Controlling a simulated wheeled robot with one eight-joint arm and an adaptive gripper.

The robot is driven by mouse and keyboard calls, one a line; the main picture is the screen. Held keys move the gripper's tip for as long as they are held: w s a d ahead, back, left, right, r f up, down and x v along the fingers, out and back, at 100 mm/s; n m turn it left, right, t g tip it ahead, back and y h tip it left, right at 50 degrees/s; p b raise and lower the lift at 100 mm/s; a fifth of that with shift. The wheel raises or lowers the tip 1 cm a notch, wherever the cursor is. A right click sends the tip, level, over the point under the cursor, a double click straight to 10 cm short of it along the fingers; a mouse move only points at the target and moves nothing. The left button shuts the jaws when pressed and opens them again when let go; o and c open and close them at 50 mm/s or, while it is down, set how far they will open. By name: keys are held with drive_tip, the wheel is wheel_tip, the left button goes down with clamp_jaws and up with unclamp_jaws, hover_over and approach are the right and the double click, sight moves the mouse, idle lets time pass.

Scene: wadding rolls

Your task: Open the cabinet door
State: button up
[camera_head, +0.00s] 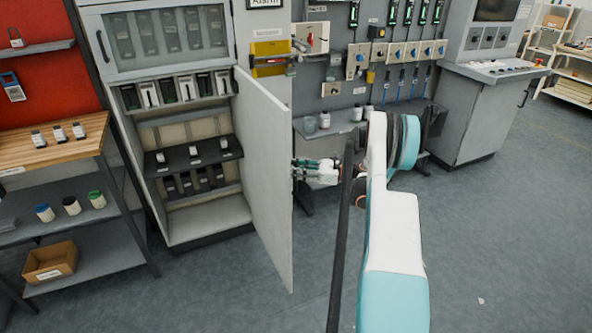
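The cabinet (212,217) is a tall grey unit left of centre. Its lower door (265,170) is swung wide open, hinged on the right side, and stands out towards me. Shelves with black and white devices show inside. The upper glass-fronted door (160,36) is closed. My gripper (298,168) is at the outer right face of the lower door, near its middle height. The door's handle is hidden from this side. The fingertips are small and partly hidden by the door's edge, so I cannot tell whether they touch or grip anything.
A wooden-topped bench (55,140) with shelves and a cardboard box (50,261) stands at the left. A grey wall panel with tools and a shelf (340,130) is behind my arm. A grey console (470,115) stands at the right.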

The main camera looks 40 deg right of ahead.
drive_tip(key=v, duration=1.2)
drive_tip(key=shift+w, duration=0.1)
idle(0.4)
